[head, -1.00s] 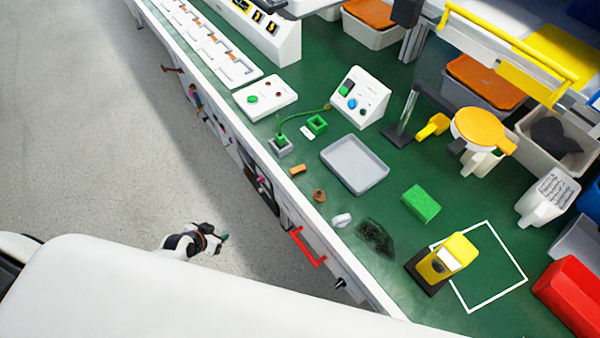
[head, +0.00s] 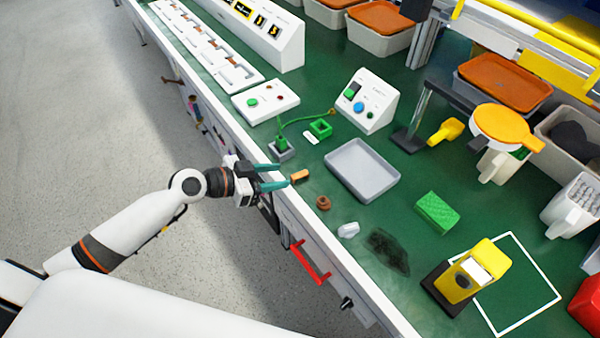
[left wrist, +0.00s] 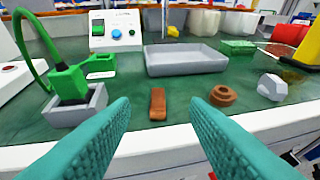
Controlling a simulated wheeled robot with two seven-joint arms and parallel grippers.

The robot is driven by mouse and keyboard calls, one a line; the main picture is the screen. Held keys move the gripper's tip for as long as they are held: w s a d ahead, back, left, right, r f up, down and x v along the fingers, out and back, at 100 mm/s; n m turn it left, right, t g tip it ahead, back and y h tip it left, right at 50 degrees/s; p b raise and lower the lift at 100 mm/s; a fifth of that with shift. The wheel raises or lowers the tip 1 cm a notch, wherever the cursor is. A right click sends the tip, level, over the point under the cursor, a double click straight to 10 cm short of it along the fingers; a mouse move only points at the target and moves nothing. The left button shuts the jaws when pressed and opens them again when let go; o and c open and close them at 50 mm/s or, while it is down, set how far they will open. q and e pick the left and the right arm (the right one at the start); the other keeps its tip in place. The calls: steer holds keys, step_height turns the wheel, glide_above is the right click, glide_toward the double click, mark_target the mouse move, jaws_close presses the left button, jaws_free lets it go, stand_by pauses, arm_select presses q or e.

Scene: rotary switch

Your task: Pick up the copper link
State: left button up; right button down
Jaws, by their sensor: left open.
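The copper link (head: 300,176) is a small orange-brown bar lying flat on the green bench top near its front edge. In the left wrist view the copper link (left wrist: 158,104) lies ahead of the fingers, in the gap between them. My left gripper (head: 277,178) is open and empty, with its teal fingers reaching over the bench's white front edge. In the left wrist view its fingers (left wrist: 160,125) stand wide apart, short of the link. My right gripper is not in view.
A grey tray (head: 362,172) lies behind the link. A copper ring (head: 323,203) and a whitish nut-like piece (head: 348,230) lie to its right. A grey block with a green plug and cable (head: 281,149) stands to its left. A red handle (head: 310,264) is on the bench front.

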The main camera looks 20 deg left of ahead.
mark_target(298, 175)
arm_select(q)
steer(key=x, duration=0.3)
steer(key=f+p+x, duration=0.1)
steer(key=x, duration=0.2)
steer(key=shift+w+a, duration=0.1)
steer(key=shift+w, duration=0.05)
steer(key=shift+c, duration=0.2)
steer(key=shift+a, duration=0.1)
jaws_close()
